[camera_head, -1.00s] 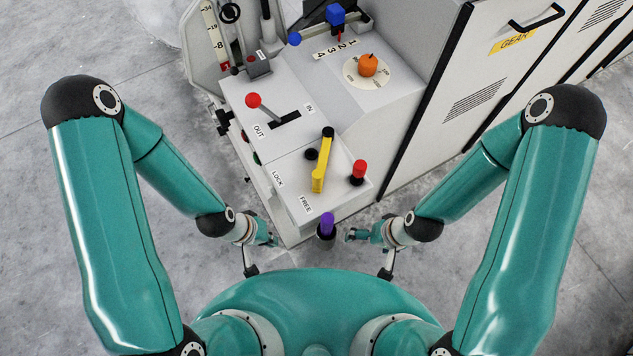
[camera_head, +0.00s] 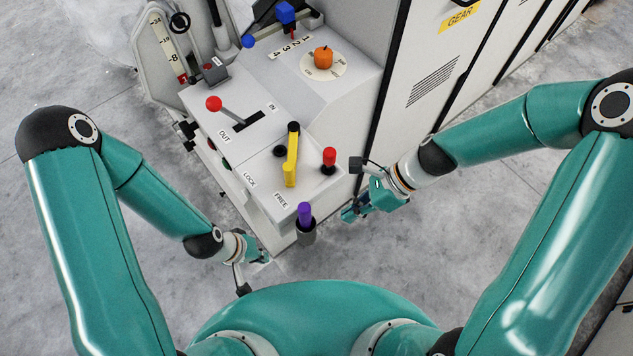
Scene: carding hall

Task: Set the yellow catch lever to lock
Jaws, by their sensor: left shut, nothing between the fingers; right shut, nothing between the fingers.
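The yellow catch lever (camera_head: 291,166) stands on the near, lower panel of the machine. It has a black end at the back, and its yellow near end is closer to the FREE label (camera_head: 281,200) than to the LOCK label (camera_head: 249,179). My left gripper (camera_head: 264,260) is low in front of the machine's near left corner, apart from the lever, and partly blends with the floor. My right gripper (camera_head: 348,213) is shut and empty, right of the machine's near corner and apart from the lever.
Close to the lever are a red knob (camera_head: 329,156), a black knob (camera_head: 280,151) and a purple-topped handle (camera_head: 305,212) at the front. A red-balled lever (camera_head: 214,104) stands behind left, an orange dial knob (camera_head: 323,57) further back. A tall cabinet (camera_head: 440,80) stands right.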

